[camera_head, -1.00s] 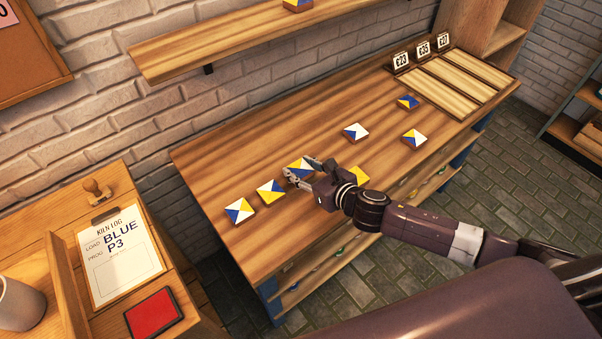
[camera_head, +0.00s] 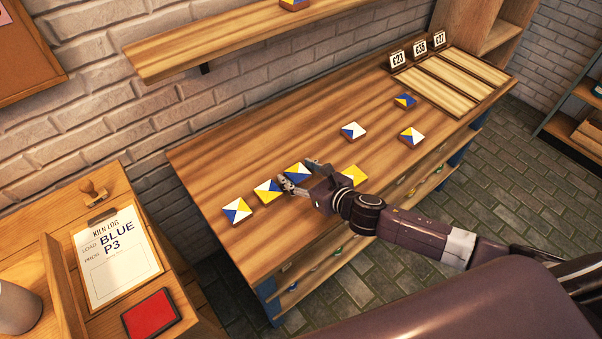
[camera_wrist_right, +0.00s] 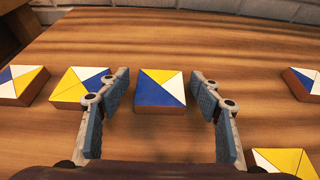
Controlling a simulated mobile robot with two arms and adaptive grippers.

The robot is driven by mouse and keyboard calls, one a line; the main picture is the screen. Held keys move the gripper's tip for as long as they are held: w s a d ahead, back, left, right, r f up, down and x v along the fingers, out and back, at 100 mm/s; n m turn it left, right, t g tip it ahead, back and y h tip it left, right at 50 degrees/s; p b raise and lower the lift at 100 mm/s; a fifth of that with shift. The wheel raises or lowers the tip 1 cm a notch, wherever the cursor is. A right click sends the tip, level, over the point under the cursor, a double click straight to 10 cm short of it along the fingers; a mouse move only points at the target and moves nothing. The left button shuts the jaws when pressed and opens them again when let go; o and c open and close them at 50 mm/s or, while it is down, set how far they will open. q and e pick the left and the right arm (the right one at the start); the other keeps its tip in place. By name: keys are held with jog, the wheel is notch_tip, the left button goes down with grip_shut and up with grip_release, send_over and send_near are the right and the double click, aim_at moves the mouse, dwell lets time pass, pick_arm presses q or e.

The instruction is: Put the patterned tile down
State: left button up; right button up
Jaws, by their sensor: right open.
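A square tile painted in yellow, white and blue triangles (camera_head: 297,171) lies flat on the wooden table (camera_head: 235,165), at the right end of a short row. My right gripper (camera_head: 298,176) is open at its near side. In the right wrist view the same tile (camera_wrist_right: 160,90) sits just ahead of and between the spread fingertips, with wood showing between it and each finger. Its row neighbours are a yellow, white and blue tile (camera_head: 268,191) and a white, yellow and blue tile (camera_head: 237,211). My left gripper is out of view.
More tiles lie to the right: one (camera_head: 353,131), another (camera_head: 411,137), a blue one (camera_head: 404,100) and a yellow one (camera_head: 354,174) close by my right wrist. A tray with three slots and price cards (camera_head: 447,93) is at the far right. A shelf (camera_head: 240,40) overhangs the back.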

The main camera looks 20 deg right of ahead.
jog(key=shift+s+r, duration=0.1)
jog(key=shift+r, duration=0.1)
jog(key=b+v, duration=0.1)
jog(key=v, duration=1)
jog(key=shift+s+f, duration=0.1)
jog(key=shift+s+d+r, duration=0.15)
jog(key=shift+s+r, duration=0.1)
jog(key=shift+s, duration=0.05)
